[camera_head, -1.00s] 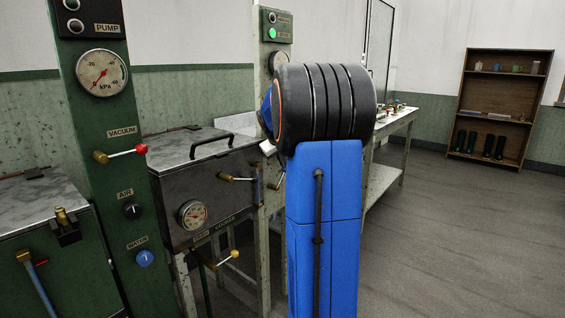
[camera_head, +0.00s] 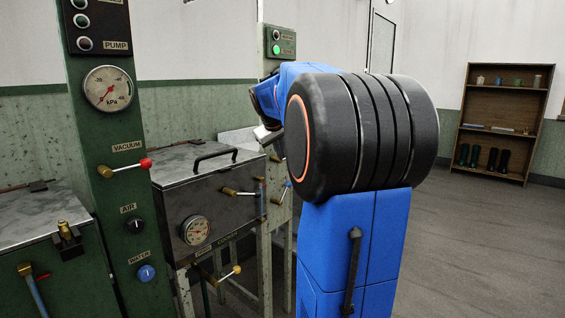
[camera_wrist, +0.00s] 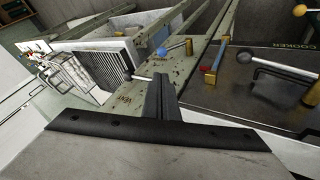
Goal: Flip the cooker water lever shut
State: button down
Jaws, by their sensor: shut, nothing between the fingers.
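The cooker (camera_head: 205,200) is a grey metal box with a lid and round gauge; its front also shows in the wrist view (camera_wrist: 265,85). A lever with a blue ball (camera_wrist: 162,52) and brass pivot stands on the pale post beside the cooker. I read no water label by it, so I cannot tell for certain that it is the water lever. My gripper (camera_wrist: 160,82) is shut and empty. Its dark fingers point toward the post, below the blue ball in the wrist view and apart from it. In the head view my arm hides the fingers.
A green panel (camera_head: 115,200) with a red-ball vacuum lever (camera_head: 145,163) stands left. Open floor (camera_head: 480,250) lies right.

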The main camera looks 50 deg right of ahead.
jog(key=shift+v, duration=1.1)
jog(key=shift+f, duration=0.1)
notch_tip(320, 180, down, 7)
jog(key=n+t+y, duration=0.1)
jog(key=n+y, duration=0.1)
jog(key=n, duration=0.1)
jog(key=shift+s+a+n, duration=0.2)
jog(key=shift+s+n, duration=0.1)
jog(key=shift+s, duration=0.15)
jog(key=w+d+f, duration=0.5)
jog(key=d+f, duration=0.2)
jog(key=f, duration=0.1)
jog(key=shift+d+f, duration=0.2)
jog(key=shift+d, duration=0.1)
jog(key=shift+d, duration=0.2)
